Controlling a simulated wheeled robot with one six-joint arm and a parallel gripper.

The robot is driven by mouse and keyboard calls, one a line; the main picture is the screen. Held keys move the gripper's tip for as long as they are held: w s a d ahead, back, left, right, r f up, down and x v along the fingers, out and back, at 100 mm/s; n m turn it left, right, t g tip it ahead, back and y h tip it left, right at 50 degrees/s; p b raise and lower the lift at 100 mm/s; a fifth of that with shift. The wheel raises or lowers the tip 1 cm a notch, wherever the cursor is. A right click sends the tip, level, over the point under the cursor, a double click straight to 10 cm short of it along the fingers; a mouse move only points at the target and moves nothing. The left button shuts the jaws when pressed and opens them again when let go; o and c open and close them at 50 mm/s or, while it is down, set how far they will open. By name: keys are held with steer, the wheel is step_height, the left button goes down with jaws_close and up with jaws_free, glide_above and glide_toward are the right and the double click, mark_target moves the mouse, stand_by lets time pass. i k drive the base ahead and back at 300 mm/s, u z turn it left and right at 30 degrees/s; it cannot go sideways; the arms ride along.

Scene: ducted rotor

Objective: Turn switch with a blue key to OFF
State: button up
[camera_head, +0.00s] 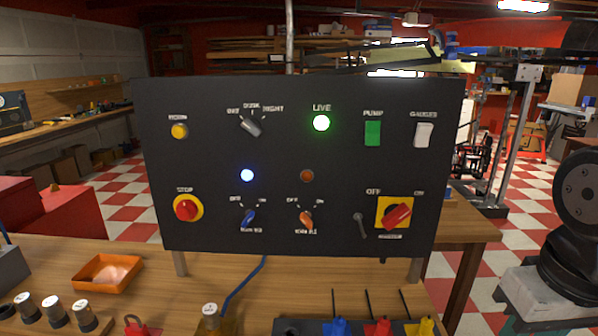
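The switch with the blue key (248,218) is in the lower left-middle of a black control panel (275,155). Small marks sit above it, OFF at its left and ON at its right. The blue key is tilted, its upper end toward the ON mark at upper right. A blue lamp (247,175) above it is lit. A similar switch with an orange key (306,218) is to its right, its upper end leaning to the left, toward OFF. The lamp (306,176) above that one is dim. My gripper is not seen.
The panel stands on legs on a wooden table (190,290). Nearby controls are a red stop button (187,208) and a red-yellow rotary switch (396,214). An orange tray (106,272) and several small items lie in front. The space before the blue key looks clear.

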mark_target(249, 214)
steer(key=z, duration=0.05)
steer(key=k, duration=0.5)
steer(key=u, duration=1.4)
steer(key=i, duration=0.7)
steer(key=z, duration=1.35)
